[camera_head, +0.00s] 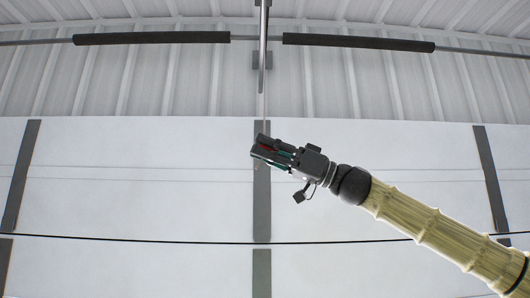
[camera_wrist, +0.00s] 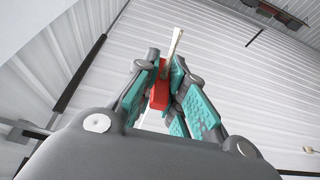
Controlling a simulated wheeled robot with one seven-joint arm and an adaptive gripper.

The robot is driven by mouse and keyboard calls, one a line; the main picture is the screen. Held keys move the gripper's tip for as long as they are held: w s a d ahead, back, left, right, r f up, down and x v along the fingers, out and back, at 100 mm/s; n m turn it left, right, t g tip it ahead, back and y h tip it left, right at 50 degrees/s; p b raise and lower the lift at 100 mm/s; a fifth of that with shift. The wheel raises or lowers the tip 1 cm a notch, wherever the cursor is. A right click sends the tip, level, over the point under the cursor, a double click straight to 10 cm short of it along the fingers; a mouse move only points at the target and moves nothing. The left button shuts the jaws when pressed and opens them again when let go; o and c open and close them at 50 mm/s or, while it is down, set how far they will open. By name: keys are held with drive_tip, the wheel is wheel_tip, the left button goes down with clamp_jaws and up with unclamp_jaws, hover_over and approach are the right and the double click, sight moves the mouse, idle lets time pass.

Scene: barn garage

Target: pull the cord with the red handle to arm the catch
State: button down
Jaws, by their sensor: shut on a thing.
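The red handle (camera_wrist: 159,92) sits between the teal pads of my gripper (camera_wrist: 160,95) in the wrist view. My gripper is shut on it. A pale cord (camera_wrist: 175,45) runs from the handle toward the top of that view. In the head view, my gripper (camera_head: 268,152) is raised in front of the white garage door, and a bit of the red handle (camera_head: 268,147) shows between its fingers. The thin cord (camera_head: 265,108) rises from there toward the overhead rail (camera_head: 263,50). The catch itself cannot be made out.
The white panelled garage door (camera_head: 140,190) with dark vertical strips fills the background. A horizontal bar with two dark springs (camera_head: 150,38) crosses above it. A thin dark line (camera_head: 120,239) runs across the door. The space around my gripper looks clear.

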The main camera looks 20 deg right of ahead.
drive_tip(key=shift+f+b, duration=0.5)
drive_tip(key=shift+f, duration=0.2)
drive_tip(key=c, duration=1.5)
unclamp_jaws()
drive_tip(key=v, duration=1.2)
drive_tip(key=shift+d+r, duration=0.1)
